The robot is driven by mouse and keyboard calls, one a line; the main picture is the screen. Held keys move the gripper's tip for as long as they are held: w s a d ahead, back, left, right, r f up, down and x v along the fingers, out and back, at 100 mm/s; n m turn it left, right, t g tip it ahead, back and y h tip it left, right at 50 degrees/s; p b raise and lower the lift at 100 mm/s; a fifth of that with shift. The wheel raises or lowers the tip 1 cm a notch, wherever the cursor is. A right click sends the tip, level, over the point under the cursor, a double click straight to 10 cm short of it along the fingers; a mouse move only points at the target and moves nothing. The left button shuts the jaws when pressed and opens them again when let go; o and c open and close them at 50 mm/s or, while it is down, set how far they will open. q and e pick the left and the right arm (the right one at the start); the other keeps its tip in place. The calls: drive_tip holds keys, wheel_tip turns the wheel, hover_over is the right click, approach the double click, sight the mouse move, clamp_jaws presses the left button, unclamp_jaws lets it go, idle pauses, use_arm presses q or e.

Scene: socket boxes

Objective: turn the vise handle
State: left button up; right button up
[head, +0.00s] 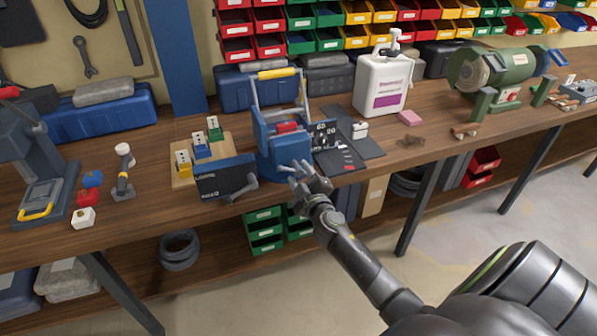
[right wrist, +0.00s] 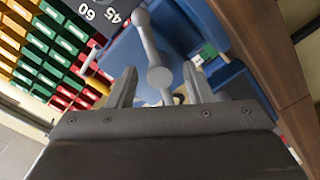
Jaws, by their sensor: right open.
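A blue vise-like body (head: 283,158) stands at the front edge of the bench, left of the middle in the head view. A grey handle bar with a rounded hub (right wrist: 158,76) lies between the two fingers there. My right gripper (head: 304,176) is open in front of the blue body. The fingers stand on either side of the hub, with visible gaps; I cannot tell its depth between them. My left gripper is not in view.
A dark numbered panel (head: 323,135) and a flat dark mat (head: 352,150) lie to the right. A white jug (head: 383,82) and a green grinder (head: 490,70) stand farther back.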

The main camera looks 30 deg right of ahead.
drive_tip(key=shift+x, duration=0.85)
drive_tip(key=c, duration=1)
drive_tip(key=n, duration=0.5)
drive_tip(key=shift+s+n, duration=0.1)
drive_tip(key=shift+n, duration=0.2)
drive_tip(key=o, duration=1)
